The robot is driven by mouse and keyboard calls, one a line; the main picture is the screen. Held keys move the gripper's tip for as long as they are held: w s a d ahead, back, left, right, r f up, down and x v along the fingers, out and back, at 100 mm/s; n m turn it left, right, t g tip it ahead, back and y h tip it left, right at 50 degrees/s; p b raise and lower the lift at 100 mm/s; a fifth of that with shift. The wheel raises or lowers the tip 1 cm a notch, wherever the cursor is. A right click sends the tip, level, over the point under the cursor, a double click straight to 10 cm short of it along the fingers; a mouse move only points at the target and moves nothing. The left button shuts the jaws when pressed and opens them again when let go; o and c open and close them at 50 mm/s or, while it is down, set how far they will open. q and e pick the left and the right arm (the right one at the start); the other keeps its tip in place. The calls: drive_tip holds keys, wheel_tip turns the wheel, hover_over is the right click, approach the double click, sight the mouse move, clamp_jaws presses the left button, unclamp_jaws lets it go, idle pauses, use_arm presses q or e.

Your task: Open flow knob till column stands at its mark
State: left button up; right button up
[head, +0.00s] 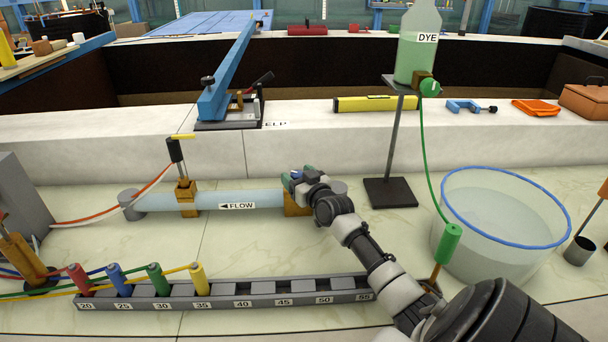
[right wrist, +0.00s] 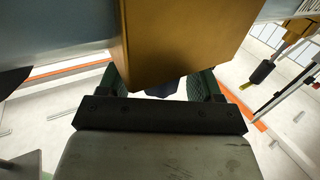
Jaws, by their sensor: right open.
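The clear flow tube (head: 240,200), labelled FLOW with a left arrow, lies across the bench. A brass block (head: 294,209) sits near its right end; it fills the middle of the right wrist view (right wrist: 185,40). My right gripper (head: 298,178) is at the top of this block. In the right wrist view its green-padded fingers stand apart, with a small dark part (right wrist: 165,88), perhaps the flow knob, partly hidden between them. I cannot tell whether they touch it. A dark upright piece with a yellow strip (head: 175,150) stands on the left brass block; no column level is readable.
A numbered grey rack (head: 225,293) with coloured plugs lies in front. A dye bottle (head: 416,45) on a stand (head: 391,192), a blue-rimmed water tub (head: 505,235) and a green dye line are at right. A yellow level (head: 376,104) lies on the ledge.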

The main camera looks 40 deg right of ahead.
drive_tip(key=s+a, duration=0.2)
drive_tip(key=s, duration=0.8)
drive_tip(key=shift+s, duration=0.15)
drive_tip(key=shift+p, duration=0.3)
